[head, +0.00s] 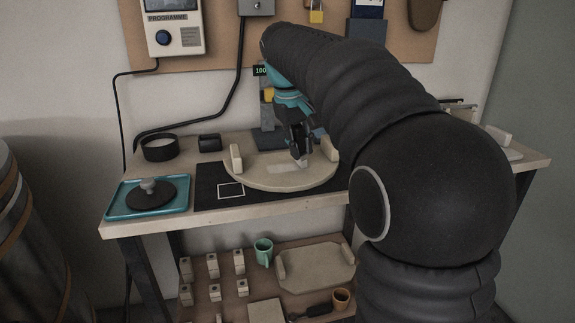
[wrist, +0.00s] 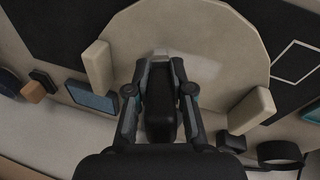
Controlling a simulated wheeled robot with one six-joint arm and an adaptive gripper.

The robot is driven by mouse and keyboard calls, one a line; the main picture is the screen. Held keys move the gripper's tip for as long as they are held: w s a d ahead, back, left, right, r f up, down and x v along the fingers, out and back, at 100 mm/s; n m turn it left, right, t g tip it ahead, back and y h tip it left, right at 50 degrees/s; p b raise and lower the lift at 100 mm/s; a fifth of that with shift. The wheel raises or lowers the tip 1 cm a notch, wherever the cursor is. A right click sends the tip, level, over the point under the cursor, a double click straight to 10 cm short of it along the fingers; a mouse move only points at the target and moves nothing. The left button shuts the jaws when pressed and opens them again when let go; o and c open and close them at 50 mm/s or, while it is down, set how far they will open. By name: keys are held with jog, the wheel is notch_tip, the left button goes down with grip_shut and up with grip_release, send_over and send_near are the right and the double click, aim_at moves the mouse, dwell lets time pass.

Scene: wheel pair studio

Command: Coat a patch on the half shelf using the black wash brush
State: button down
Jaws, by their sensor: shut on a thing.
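The half shelf appears to be the pale rounded board (head: 255,178) on the bench, with an upright block at each side; it also fills the upper middle of the wrist view (wrist: 200,30). My gripper (head: 297,143) is over the board, pointing down. In the wrist view my gripper (wrist: 160,92) is shut on the black wash brush (wrist: 161,118), with its dark handle between the fingers. The brush's pale tip (head: 301,162) is at the board's surface; I cannot tell whether it touches. A lighter patch (head: 282,172) shows on the board beside the tip.
A teal tray (head: 117,207) with a dark round lidded thing stands at the bench's left. A black bowl (head: 159,149) and small dark box (head: 209,143) are behind it. A black mat (head: 213,180) with a white square outline lies under the board. The lower shelf holds blocks and mugs.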

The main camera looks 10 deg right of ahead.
jog(key=shift+d, duration=0.85)
jog(key=shift+a+f, duration=0.1)
jog(key=shift+a, duration=2.2)
jog(key=shift+a, duration=2.25)
jog(key=shift+r, duration=0.2)
